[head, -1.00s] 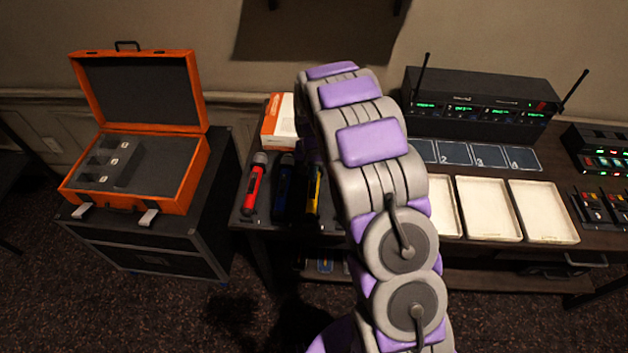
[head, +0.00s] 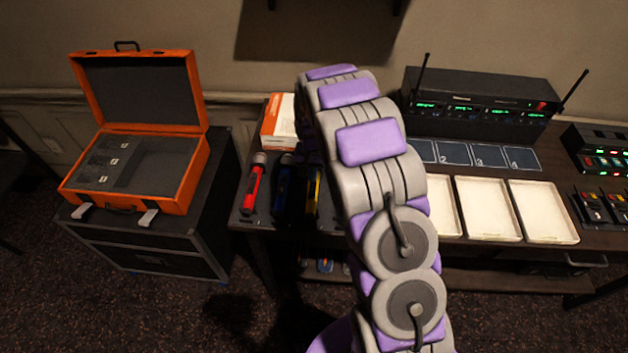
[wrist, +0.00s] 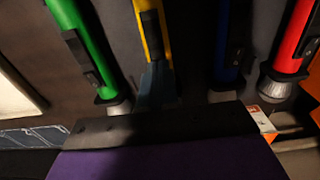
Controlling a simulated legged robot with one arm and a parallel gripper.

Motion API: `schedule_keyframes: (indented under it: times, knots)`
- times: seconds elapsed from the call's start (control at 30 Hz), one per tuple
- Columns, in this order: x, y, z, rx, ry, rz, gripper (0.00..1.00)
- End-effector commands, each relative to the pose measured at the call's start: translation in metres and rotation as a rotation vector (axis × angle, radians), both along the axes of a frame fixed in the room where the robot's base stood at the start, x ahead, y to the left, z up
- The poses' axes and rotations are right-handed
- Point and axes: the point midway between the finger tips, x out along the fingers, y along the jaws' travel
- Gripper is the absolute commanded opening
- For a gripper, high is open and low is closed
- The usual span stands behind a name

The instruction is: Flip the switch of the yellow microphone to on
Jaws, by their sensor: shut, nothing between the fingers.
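The yellow microphone (head: 312,191) lies on the desk, partly hidden behind my arm in the head view. In the wrist view the yellow microphone (wrist: 141,8) points its head end down toward my gripper, with a black switch plate (wrist: 152,24) on its body. My gripper (wrist: 155,68) is shut and empty. Its fingertips are over the yellow microphone just below the switch plate and hide its head end. I cannot tell whether they touch it, nor which way the switch is set. The head view hides the gripper behind the arm.
A blue microphone (wrist: 222,40) and a red one (wrist: 294,40) lie to the right in the wrist view, a green one (wrist: 85,45) to the left. A white and orange box (head: 279,122) stands behind them. Cream trays (head: 487,208) and an open orange case (head: 190,165) flank the area.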

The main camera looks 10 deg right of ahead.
Motion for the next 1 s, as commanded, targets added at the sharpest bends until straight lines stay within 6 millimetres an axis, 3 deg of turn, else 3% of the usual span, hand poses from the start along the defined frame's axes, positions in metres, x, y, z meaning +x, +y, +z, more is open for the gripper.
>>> schedule_keyframes:
  times: [0.77,1.0]
  knots:
    - [0.000,0.000,-0.011,0.000,0.001,0.000,0.00]
    - [0.001,0.000,-0.005,0.000,0.001,0.000,0.00]
